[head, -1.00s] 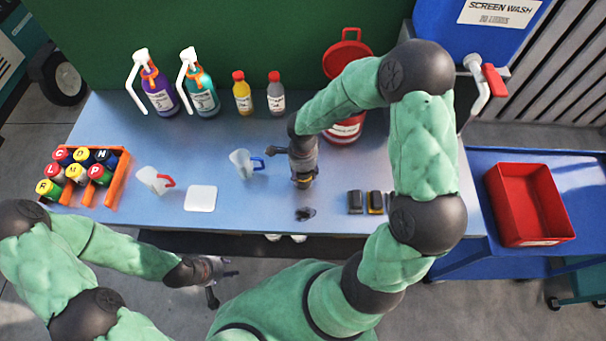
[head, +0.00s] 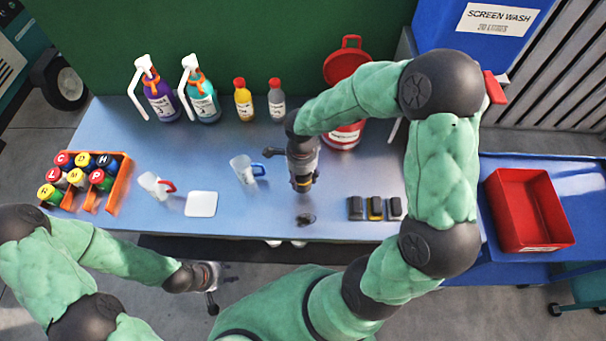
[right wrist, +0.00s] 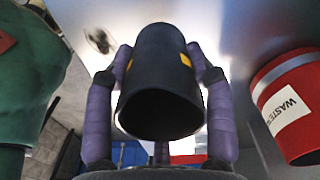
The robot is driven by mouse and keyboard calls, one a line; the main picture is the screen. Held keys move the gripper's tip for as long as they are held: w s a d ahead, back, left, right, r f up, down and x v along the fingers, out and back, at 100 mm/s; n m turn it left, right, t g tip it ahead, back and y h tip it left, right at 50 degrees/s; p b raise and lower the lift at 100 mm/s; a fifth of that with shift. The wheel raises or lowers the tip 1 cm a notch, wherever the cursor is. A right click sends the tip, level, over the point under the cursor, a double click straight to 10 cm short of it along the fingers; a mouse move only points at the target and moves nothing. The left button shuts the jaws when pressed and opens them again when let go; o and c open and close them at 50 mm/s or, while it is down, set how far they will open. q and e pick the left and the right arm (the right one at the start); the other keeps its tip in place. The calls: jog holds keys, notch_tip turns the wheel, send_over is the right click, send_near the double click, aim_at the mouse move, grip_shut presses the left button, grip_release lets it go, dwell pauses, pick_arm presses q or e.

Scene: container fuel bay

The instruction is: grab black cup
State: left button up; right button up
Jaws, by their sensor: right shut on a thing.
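The black cup (right wrist: 160,85), dark with yellow marks, sits between the purple fingers of my right gripper (right wrist: 160,100) in the right wrist view. The fingers are shut on its sides and its round end faces the camera. In the head view, my right gripper (head: 302,182) points down over the middle of the table, and the cup is mostly hidden beneath it. My left gripper (head: 211,290) is low, in front of the table edge and away from the cup. Its finger opening is too small to make out.
A blue-handled jug (head: 243,170) stands just left of my right gripper. A small dark item (head: 305,220) lies near the front edge, with dark blocks (head: 375,208) to its right. A red waste bin (head: 343,137) stands behind. A red tray (head: 528,210) is at right.

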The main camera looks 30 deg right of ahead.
jog(key=s+a+r, duration=0.7)
jog(key=s, duration=0.2)
jog(key=shift+s+a+r+p, duration=0.15)
jog(key=shift+a+r+p, duration=0.2)
jog(key=shift+r+p, duration=0.05)
dwell(0.4)
dwell(0.5)
